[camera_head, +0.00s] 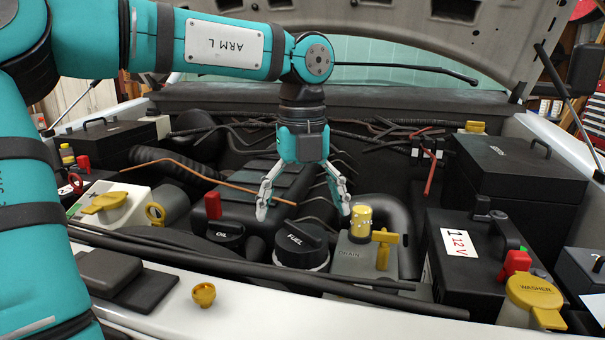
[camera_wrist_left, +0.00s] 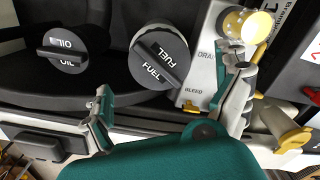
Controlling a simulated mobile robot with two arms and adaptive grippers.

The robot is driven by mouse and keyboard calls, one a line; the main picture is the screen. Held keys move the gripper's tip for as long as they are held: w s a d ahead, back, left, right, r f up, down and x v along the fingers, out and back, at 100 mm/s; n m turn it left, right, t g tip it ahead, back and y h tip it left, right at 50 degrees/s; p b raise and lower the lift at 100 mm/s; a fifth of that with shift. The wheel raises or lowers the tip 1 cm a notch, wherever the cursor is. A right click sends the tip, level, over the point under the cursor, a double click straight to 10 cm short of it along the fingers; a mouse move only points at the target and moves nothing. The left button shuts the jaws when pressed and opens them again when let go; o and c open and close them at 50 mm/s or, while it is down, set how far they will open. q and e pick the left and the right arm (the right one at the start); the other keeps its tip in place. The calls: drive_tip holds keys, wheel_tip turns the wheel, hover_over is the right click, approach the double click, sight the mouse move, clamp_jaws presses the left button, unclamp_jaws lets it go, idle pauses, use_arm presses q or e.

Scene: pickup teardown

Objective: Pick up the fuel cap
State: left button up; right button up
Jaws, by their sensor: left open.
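The fuel cap (camera_head: 301,244) is a round black cap with a raised grip bar and white FUEL lettering, seated in the front middle of the engine bay. In the left wrist view the fuel cap (camera_wrist_left: 160,58) shows face-on at the upper middle, in front of the open jaws. My left gripper (camera_head: 303,213) hangs pointing down above the fuel cap, its fingers spread and empty. Its fingers also show in the left wrist view (camera_wrist_left: 172,108). No contact with the cap is visible. My right gripper is in neither view.
The black OIL cap (camera_head: 226,233) is left of the fuel cap. The grey drain block (camera_head: 366,258) with a yellow cap (camera_head: 361,222) stands close on its right. A 12 V battery (camera_head: 462,260) is further right. A small yellow piece (camera_head: 204,294) lies on the white front edge.

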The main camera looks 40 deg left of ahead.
use_arm(q)
wheel_tip(320, 180, up, 7)
wheel_tip(320, 180, up, 4)
drive_tip(key=m+p, duration=0.7)
drive_tip(key=m, duration=0.5)
hover_over(302, 229)
wheel_tip(302, 229, down, 11)
drive_tip(key=shift+w+f+p, duration=0.15)
drive_tip(key=shift+p, duration=0.9)
drive_tip(key=shift+f+p, duration=0.45)
drive_tip(key=shift+f, duration=0.05)
wheel_tip(302, 229, down, 4)
drive_tip(key=shift+r+p, duration=0.15)
drive_tip(key=shift+p, duration=0.55)
drive_tip(key=shift+a+f, duration=0.1)
drive_tip(key=shift+f, duration=0.25)
drive_tip(key=c, duration=1)
